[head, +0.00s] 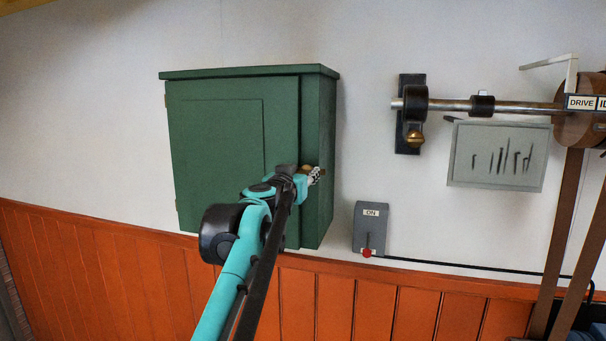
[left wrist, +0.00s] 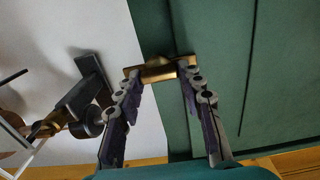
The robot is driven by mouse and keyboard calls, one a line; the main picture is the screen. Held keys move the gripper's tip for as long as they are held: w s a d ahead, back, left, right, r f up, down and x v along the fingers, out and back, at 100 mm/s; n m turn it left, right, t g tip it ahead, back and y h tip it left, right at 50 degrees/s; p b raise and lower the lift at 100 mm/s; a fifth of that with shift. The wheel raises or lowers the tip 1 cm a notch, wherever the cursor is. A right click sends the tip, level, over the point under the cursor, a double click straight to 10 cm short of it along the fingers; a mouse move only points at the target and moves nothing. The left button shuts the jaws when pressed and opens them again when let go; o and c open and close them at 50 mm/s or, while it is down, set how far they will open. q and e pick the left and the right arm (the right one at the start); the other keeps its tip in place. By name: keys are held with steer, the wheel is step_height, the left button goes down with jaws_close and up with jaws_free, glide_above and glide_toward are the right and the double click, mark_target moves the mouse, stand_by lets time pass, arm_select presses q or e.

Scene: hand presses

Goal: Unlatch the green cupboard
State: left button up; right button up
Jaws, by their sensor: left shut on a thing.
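The green cupboard (head: 217,135) hangs on the white wall, and its door looks shut. A small brass latch (head: 306,167) sits at the door's right edge, partly hidden by my left gripper (head: 314,174) in the head view. In the left wrist view, the brass latch (left wrist: 158,71) lies across the seam between the door and the cupboard's side. The fingertips of my left gripper (left wrist: 158,74) are at its two ends, shut on it. The latch bar lies about level. My right gripper is in neither view.
A grey switch box (head: 370,228) marked ON, with a red knob, is on the wall right of the cupboard. A metal shaft (head: 450,105) on a dark bracket and a grey tool panel (head: 497,156) are further right. Orange panelling (head: 350,300) runs below.

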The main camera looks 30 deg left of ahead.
arm_select(q)
steer(key=n, duration=0.4)
steer(key=shift+a+n+p, duration=0.1)
steer(key=shift+n+p, duration=0.2)
steer(key=shift+n, duration=0.1)
steer(key=n, duration=0.4)
steer(key=shift+n, duration=0.3)
steer(key=shift+a+f+n, duration=0.1)
steer(key=shift+n, duration=2)
steer(key=shift+f+n, duration=0.1)
steer(key=shift+n, duration=2)
steer(key=o, duration=1.2)
steer(key=shift+c, duration=0.2)
steer(key=shift+s, duration=0.1)
steer(key=v, duration=1.2)
